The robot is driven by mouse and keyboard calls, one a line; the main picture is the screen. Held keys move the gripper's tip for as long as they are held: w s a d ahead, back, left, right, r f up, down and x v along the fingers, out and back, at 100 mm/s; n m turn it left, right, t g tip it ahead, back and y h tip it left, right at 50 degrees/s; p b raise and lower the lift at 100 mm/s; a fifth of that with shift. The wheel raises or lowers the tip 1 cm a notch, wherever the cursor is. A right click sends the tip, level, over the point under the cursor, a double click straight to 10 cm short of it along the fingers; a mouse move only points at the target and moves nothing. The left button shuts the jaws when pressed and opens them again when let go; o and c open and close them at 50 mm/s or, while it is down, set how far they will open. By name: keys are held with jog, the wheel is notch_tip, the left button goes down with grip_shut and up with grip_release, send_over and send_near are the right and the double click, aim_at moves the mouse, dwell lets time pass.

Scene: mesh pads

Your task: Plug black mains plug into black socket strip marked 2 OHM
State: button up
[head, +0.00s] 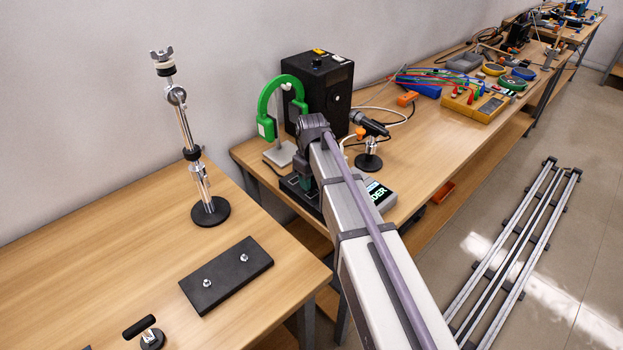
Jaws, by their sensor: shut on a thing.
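My arm reaches from the bottom right toward the second bench, with its wrist in front of a black box. My gripper (304,168) points down below the wrist, small and dark and partly covered by my arm. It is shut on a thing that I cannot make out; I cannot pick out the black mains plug. A low dark unit (300,192) lies just under the gripper, partly hidden by my arm. I cannot tell whether it is the black socket strip, and no 2 OHM marking is readable. Whether the held thing touches it cannot be told.
The black box (318,90), a green headphone-like ring (268,105) on a stand and a black clamp on a post (369,155) stand close around the gripper. A lit display unit (382,197) is beside my arm. The near bench holds a metal post (183,130) and black plate (226,274).

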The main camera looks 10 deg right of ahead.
jog(key=shift+f+b, duration=1.35)
jog(key=shift+f, duration=0.05)
jog(key=o, duration=1)
jog(key=shift+o, duration=0.2)
notch_tip(320, 180, up, 11)
jog(key=p, duration=1.1)
jog(key=shift+f, duration=0.1)
